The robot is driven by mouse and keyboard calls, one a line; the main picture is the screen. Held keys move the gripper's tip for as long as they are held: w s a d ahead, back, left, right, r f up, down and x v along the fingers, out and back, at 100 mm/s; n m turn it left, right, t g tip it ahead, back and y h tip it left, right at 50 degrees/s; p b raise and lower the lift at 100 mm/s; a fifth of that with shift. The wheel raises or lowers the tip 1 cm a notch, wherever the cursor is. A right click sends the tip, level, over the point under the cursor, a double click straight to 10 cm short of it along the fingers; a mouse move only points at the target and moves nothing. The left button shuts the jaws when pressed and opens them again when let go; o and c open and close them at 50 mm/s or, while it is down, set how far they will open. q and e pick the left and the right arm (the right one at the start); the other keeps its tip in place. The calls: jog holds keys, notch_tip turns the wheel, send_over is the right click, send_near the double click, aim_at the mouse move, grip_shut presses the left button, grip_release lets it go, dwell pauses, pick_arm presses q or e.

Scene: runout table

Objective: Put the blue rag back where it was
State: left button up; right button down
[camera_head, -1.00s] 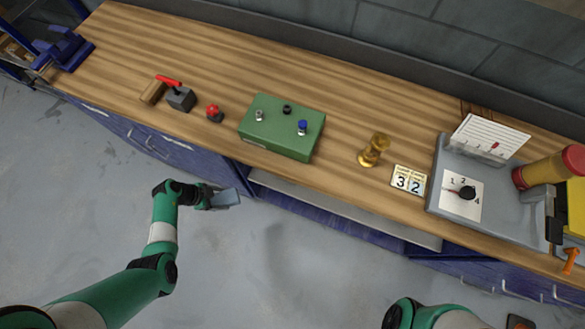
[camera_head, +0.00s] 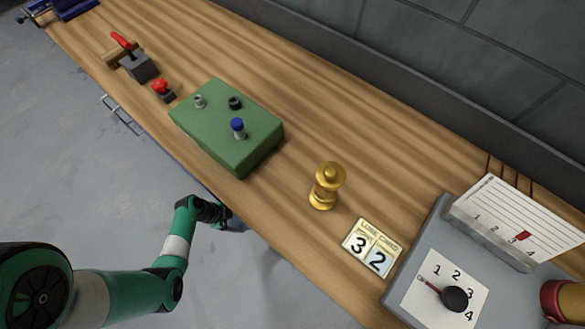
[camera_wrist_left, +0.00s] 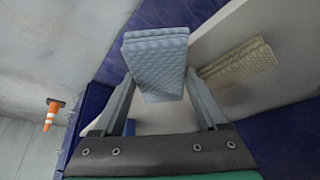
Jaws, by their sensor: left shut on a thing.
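My left gripper (camera_head: 226,216) is low beside the bench's front edge in the head view. In the left wrist view the gripper (camera_wrist_left: 160,88) is shut on the blue rag (camera_wrist_left: 155,55), a pale blue, quilted, folded cloth standing out between the fingers. The rag is hard to make out in the head view. In the wrist view a beige folded rag (camera_wrist_left: 238,68) lies on a pale shelf (camera_wrist_left: 215,35), to the right of the blue rag and apart from it. My right gripper is out of view.
On the wooden bench (camera_head: 290,100) stand a green box (camera_head: 215,140) with knobs, a brass piece (camera_head: 325,187), a number card (camera_head: 372,246) and a grey dial panel (camera_head: 415,260). Blue cabinet panels (camera_wrist_left: 90,110) flank the shelf. An orange cone (camera_wrist_left: 51,115) stands on the floor.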

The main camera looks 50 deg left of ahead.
pick_arm(q)
jog(key=w+d+b, duration=0.1)
jog(key=w+d, duration=0.2)
jog(key=w, duration=0.1)
jog(key=w+d+b, duration=0.2)
jog(key=w+d, duration=0.1)
jog(key=w, duration=0.2)
jog(key=w+d+b, duration=0.2)
jog(key=w+d, duration=0.1)
jog(key=w, duration=0.1)
jog(key=shift+w+f, duration=0.1)
jog(key=shift+w, duration=0.45)
jog(key=shift+w+d+b, duration=0.25)
jog(key=shift+w+b, duration=0.05)
jog(key=shift+b, duration=0.2)
notch_tip(320, 180, down, 4)
jog(key=b, duration=0.3)
jog(key=shift+r, duration=0.35)
jog(key=shift+f, duration=0.15)
jog(key=o, duration=1.2)
jog(key=shift+o, duration=0.2)
